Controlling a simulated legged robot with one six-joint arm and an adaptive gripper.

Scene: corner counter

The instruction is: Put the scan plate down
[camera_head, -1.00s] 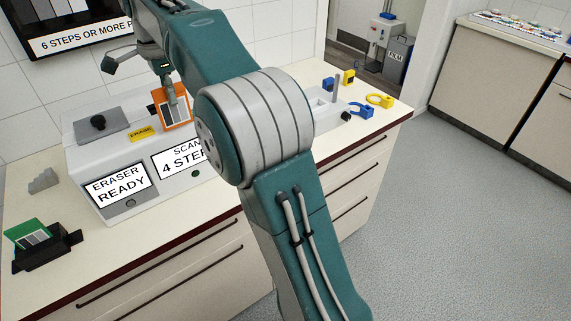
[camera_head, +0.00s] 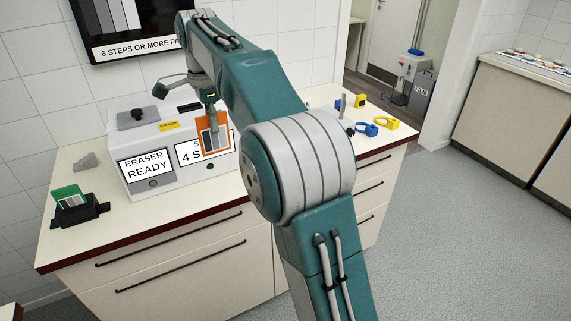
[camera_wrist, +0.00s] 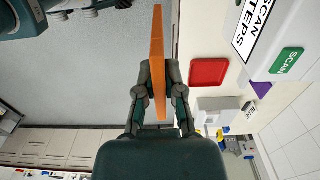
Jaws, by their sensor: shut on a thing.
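The scan plate, an orange-framed plate with grey strips (camera_head: 225,148), hangs upright in my gripper (camera_head: 212,122), in front of the white machine's right-hand screen. In the wrist view my gripper (camera_wrist: 158,76) is shut on the scan plate (camera_wrist: 157,40), which shows edge-on as a thin orange strip between the fingers. A red flat tray (camera_wrist: 208,72) lies on the counter beside the plate in the wrist view; my arm seems to hide it in the head view. The plate is held clear of the counter.
The white machine (camera_head: 137,192) shows "ERASER READY" on its left screen. A green-framed plate (camera_head: 66,193) stands in a black holder (camera_head: 92,210) at left. Blue (camera_head: 367,130) and yellow (camera_head: 386,124) ring-shaped items lie at the right.

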